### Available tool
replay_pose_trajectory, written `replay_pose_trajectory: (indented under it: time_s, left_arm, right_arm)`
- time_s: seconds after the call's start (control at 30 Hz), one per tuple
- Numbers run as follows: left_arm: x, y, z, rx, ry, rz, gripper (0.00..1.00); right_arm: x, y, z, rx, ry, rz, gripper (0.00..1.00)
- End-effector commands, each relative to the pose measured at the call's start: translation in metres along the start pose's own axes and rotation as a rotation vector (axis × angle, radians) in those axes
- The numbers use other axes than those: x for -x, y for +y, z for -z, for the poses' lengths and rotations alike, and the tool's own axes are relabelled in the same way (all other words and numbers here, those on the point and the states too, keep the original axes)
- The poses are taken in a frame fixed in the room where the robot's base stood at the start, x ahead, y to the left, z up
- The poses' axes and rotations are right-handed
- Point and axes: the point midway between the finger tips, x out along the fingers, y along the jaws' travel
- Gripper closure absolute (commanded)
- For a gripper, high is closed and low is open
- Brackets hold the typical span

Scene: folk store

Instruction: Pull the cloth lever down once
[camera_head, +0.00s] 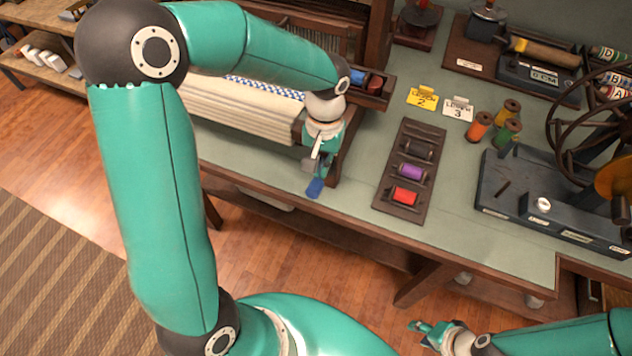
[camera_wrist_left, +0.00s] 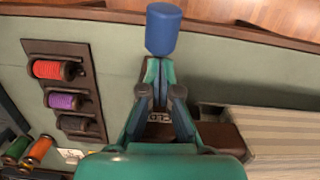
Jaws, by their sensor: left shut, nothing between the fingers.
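The loom with striped cream cloth (camera_head: 240,112) stands at the left of the table. A blue cylindrical handle (camera_head: 314,188), probably the cloth lever's, is by its right front corner, at the table's front edge. It also shows in the left wrist view (camera_wrist_left: 163,30), just beyond my fingertips. My left gripper (camera_head: 317,170) is shut and empty, right at the handle; I cannot tell whether they touch. The rest of the lever is hidden behind the gripper. My right gripper (camera_head: 422,327) is low at the bottom, away from the table; its fingers are too small to judge.
A wooden rack (camera_head: 408,185) with black, purple and red spools lies right of the left gripper. Yellow (camera_head: 422,98) and white (camera_head: 459,108) lesson cards, loose spools and a dark spinning wheel base (camera_head: 540,205) stand farther right. Table between rack and wheel is clear.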

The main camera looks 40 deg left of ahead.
Motion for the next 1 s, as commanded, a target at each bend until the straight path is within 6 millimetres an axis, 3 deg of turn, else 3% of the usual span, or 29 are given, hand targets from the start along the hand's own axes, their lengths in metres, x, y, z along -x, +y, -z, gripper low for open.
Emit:
replay_pose_trajectory:
  time_s: [0.33, 0.8, 1.0]
  left_arm:
    - [0.012, 0.001, 0.000, 0.000, 0.002, 0.000, 1.00]
    - [0.098, 0.001, 0.001, -0.002, 0.004, -0.001, 1.00]
    - [0.116, 0.001, 0.001, -0.001, 0.001, 0.000, 1.00]
  right_arm:
    - [0.000, 0.000, 0.000, 0.000, 0.000, 0.000, 0.60]
    - [0.000, 0.000, 0.000, 0.000, 0.000, 0.000, 0.60]
    - [0.000, 0.000, 0.000, 0.000, 0.000, 0.000, 0.60]
